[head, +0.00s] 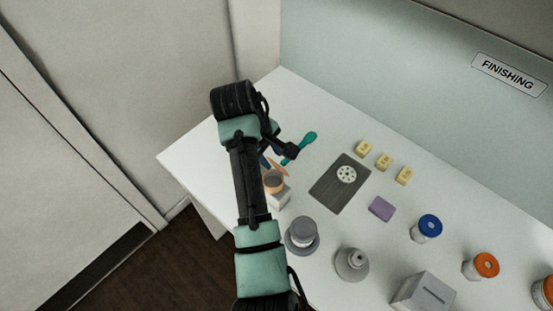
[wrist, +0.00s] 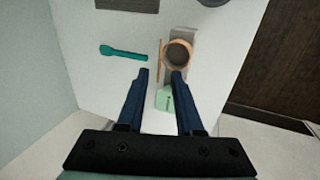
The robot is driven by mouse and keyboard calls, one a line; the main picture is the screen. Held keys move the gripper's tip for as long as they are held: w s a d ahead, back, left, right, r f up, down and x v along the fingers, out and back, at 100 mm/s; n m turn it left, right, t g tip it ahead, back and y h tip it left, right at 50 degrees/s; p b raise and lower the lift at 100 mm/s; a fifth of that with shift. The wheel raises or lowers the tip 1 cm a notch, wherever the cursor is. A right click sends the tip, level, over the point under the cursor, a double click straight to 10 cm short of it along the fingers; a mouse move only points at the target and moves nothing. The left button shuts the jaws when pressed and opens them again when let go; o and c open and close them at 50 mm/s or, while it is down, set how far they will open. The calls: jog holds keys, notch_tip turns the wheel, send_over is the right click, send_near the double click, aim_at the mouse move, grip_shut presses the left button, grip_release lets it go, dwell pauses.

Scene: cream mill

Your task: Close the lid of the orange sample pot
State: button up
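The orange sample pot (head: 273,182) stands near the table's left end on a pale block (head: 279,198), partly hidden by my arm. In the wrist view the pot (wrist: 178,54) shows its orange rim and dark, open mouth. Its lid (wrist: 160,62) stands up, seen edge-on as a thin orange strip beside the rim; it also shows in the head view (head: 281,166). My gripper (wrist: 160,73) is open and empty, with dark blue fingers. The right fingertip appears close to the pot's near rim, and the lid's lower end lies between the fingertips in the picture. I cannot tell whether anything touches.
A teal scoop (wrist: 122,52) lies left of the lid. A pale green block (wrist: 165,98) shows between the fingers. A dark mat (head: 339,186), yellow blocks (head: 384,161), a purple block (head: 382,208), grey weights (head: 302,235) and a blue-capped jar (head: 427,228) stand to the right.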

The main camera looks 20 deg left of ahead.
aim_at(275, 163)
jog(key=shift+p+x, duration=0.3)
jog(key=shift+x, duration=2.45)
jog(key=shift+c, duration=0.2)
grip_shut()
